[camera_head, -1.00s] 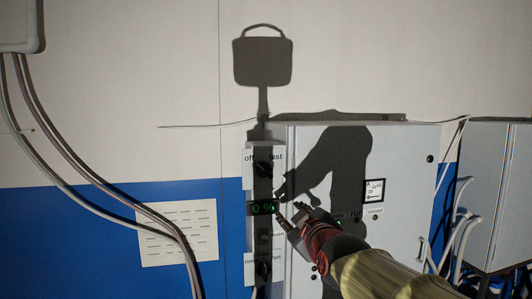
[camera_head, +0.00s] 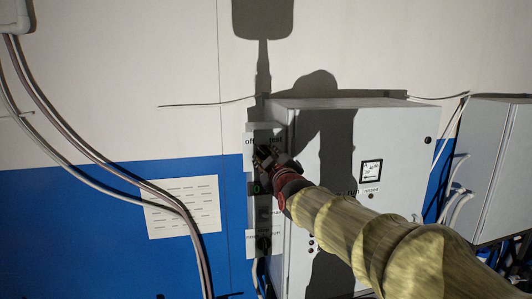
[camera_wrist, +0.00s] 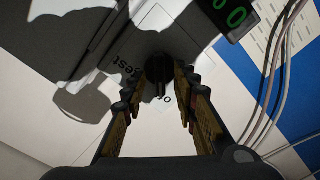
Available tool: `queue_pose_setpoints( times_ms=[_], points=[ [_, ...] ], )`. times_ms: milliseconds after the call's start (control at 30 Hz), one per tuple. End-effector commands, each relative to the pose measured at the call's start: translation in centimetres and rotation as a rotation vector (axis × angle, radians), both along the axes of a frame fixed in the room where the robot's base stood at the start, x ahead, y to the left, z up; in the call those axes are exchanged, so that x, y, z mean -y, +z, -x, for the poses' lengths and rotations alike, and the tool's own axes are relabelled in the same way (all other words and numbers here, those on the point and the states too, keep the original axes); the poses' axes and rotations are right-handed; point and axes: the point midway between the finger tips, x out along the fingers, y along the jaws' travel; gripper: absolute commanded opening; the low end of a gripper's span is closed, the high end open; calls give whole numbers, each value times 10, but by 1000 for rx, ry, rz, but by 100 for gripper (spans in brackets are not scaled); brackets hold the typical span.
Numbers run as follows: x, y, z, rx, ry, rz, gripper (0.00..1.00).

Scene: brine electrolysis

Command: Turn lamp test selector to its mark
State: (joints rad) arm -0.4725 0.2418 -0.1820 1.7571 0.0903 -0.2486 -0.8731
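The lamp test selector is a black knob (camera_wrist: 159,68) at the top of a narrow grey panel (camera_head: 252,215). In the wrist view its grip bar points down the picture, close to the partly hidden "off" label (camera_wrist: 167,100). The "test" label (camera_wrist: 131,66) is to its left. My gripper (camera_wrist: 160,82) is open, with one finger on each side of the knob; whether either finger touches it I cannot tell. In the head view my gripper (camera_head: 268,155) is at the panel's upper part and mostly hides the selector.
A green digital display (camera_head: 257,188) is just below the selector. Another black knob (camera_head: 264,243) is lower on the panel. A grey cabinet (camera_head: 400,150) stands to the right, behind my arm. Cables (camera_head: 100,178) and a paper sheet (camera_head: 180,206) are on the wall at left.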

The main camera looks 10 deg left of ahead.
Motion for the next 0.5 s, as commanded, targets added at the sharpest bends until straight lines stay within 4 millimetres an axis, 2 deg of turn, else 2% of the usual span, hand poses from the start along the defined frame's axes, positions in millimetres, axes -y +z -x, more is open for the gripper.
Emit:
queue_pose_setpoints(
  times_ms=[133,433,500],
  points=[
    [-4,-1,-8,-1,0,1,29],
    [-4,-1,-9,-1,0,1,29],
    [-4,-1,-9,-1,0,1,25]
  ],
)
